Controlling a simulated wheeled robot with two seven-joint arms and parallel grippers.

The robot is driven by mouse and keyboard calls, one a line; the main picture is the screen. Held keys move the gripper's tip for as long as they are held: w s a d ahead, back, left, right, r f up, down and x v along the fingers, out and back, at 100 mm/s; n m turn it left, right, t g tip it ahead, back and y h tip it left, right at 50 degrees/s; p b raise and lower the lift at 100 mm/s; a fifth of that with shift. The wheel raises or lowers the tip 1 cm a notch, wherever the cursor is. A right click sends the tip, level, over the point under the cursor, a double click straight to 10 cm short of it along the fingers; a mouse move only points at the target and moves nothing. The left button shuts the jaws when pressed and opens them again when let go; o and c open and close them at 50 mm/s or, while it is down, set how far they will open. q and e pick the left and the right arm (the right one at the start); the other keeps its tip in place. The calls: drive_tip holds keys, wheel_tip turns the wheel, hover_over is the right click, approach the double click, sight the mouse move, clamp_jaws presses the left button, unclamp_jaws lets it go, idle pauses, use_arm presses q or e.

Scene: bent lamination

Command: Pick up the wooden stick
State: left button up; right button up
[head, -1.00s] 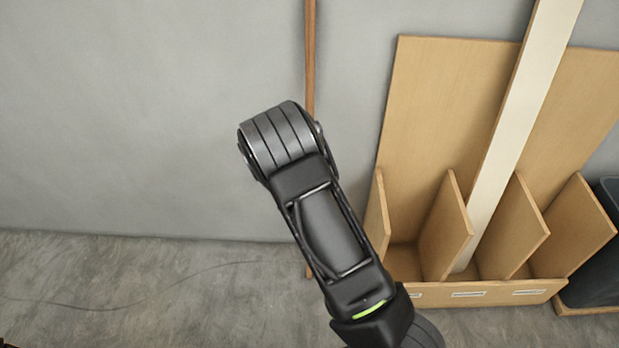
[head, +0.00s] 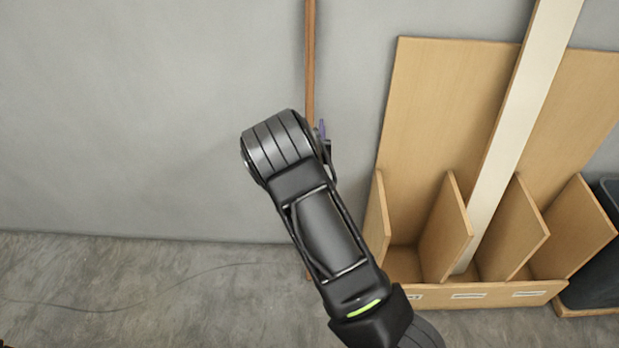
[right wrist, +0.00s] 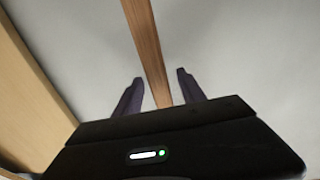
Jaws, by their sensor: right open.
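The wooden stick (head: 310,60) is a thin brown upright strip against the grey wall in the head view. Its middle is hidden behind my right arm, and its lower end shows near the floor. In the right wrist view the stick (right wrist: 148,50) runs down between the two dark fingers of my right gripper (right wrist: 160,88). The fingers are open, with a gap on each side of the stick. In the head view only a small purple-grey part of the right gripper (head: 322,130) shows beside the wrist. My left gripper is out of view.
A wooden rack (head: 440,292) with upright dividers stands to the right, with a tall pale board (head: 520,110) leaning in it. A dark bin (head: 600,250) is at the far right. The wall and floor on the left are clear, except for a thin line along the floor.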

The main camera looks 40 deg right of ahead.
drive_tip(key=shift+x, duration=1.05)
drive_tip(key=shift+c, duration=0.6)
clamp_jaws()
